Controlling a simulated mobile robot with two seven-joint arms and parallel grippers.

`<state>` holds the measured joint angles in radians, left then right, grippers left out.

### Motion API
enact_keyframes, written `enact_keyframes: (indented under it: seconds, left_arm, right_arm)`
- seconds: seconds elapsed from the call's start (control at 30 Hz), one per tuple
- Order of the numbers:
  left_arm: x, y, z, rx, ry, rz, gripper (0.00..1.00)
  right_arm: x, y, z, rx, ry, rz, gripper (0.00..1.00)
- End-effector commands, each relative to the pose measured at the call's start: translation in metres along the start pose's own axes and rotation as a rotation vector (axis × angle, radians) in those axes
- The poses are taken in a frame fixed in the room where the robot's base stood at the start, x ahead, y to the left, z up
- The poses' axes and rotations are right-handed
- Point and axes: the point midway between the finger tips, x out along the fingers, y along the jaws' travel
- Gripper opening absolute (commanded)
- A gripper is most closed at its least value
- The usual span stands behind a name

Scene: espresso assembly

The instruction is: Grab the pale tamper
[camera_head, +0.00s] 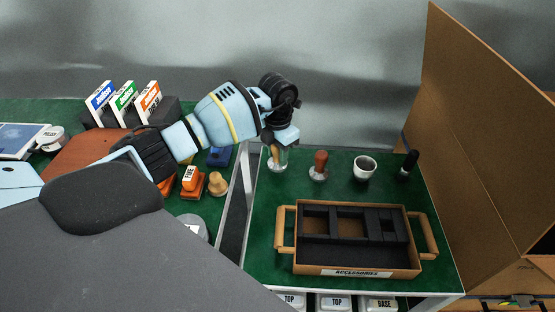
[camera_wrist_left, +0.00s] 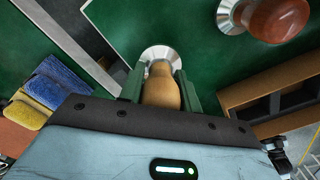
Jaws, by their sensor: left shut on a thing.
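The pale tamper (camera_head: 274,159) has a light wooden handle and a metal base. It stands upright on the green table to the left of a brown tamper (camera_head: 319,166). My left gripper (camera_head: 277,152) points down over it, with its fingers on both sides of the handle. In the left wrist view the pale tamper (camera_wrist_left: 161,86) sits between the two green fingers (camera_wrist_left: 161,91), shut on its handle. The brown tamper (camera_wrist_left: 278,18) shows at the upper right there. My right gripper is not in view.
The accessories tray (camera_head: 356,271) with black compartments lies in front. A tall cardboard box (camera_head: 480,120) borders the right side.

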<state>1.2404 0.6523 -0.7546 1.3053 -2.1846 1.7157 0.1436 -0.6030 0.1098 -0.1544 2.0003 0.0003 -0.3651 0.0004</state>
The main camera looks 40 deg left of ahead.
Motion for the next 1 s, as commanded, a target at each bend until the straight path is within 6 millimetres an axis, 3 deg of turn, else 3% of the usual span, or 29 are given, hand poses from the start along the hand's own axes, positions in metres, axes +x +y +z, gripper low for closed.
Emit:
enact_keyframes:
  seconds: [0.2, 0.4, 1.0]
  left_arm:
    - [-0.044, 0.001, 0.001, 0.001, -0.006, 0.002, 0.01]
    - [-0.065, 0.0, 0.001, 0.0, -0.003, 0.001, 0.01]
    - [-0.069, 0.0, 0.0, 0.0, -0.002, 0.0, 0.01]
  right_arm:
    - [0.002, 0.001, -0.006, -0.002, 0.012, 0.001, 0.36]
    - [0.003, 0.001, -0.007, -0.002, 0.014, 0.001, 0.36]
    - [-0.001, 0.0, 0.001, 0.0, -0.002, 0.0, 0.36]
